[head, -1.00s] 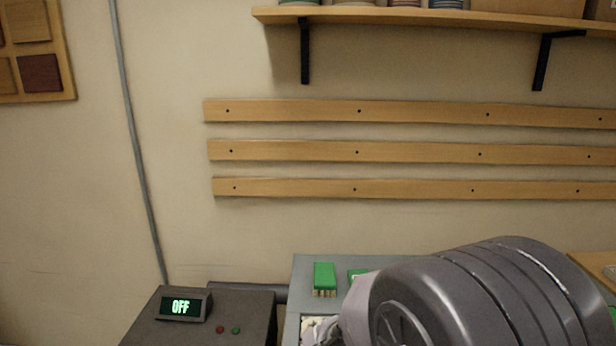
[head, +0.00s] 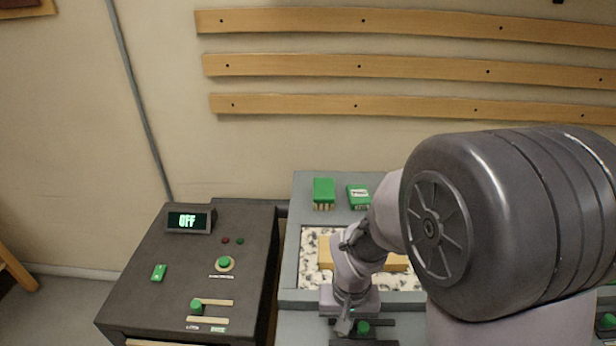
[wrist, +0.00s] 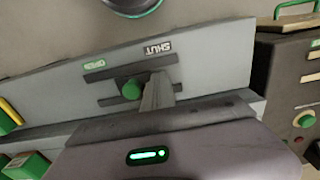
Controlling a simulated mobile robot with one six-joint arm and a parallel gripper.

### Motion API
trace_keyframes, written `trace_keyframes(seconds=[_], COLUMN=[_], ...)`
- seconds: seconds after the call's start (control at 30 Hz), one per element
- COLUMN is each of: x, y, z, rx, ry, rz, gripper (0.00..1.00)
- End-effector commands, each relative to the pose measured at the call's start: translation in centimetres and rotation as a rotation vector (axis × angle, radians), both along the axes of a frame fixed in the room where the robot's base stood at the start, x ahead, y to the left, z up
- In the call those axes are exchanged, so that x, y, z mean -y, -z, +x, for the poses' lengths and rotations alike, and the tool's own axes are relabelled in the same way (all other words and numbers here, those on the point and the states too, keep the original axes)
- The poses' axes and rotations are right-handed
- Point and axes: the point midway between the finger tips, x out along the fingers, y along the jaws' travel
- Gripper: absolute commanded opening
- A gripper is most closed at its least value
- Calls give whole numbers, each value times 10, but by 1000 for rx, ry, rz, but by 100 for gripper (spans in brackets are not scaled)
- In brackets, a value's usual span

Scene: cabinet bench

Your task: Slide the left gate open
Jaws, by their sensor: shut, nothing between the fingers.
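A green knob (head: 363,327) sits in a dark slot on the grey cabinet front, just right of my gripper (head: 343,325) in the head view. In the wrist view the knob (wrist: 131,89) sits between two dark rails, near a green OPEN label (wrist: 97,66) and a dark SHUT label (wrist: 157,48), both inverted. My gripper (wrist: 160,92) is shut and empty. Its fingertips are close beside the knob, on the SHUT-label side; I cannot tell whether they touch it.
A dark console (head: 150,300) with an OFF display (head: 188,221), buttons and a green slider knob (head: 196,306) stands to the left. A speckled recess (head: 310,270) with a wooden block (head: 326,255) and green pieces (head: 324,192) lie behind my arm.

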Motion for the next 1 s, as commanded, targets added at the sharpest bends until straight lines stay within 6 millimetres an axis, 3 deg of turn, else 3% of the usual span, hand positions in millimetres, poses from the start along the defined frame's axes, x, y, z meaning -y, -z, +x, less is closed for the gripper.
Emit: trace_keyframes(seconds=[1.0], x=[41], y=[0], z=[-2], rx=[0], ry=[0], rz=[0], gripper=[0])
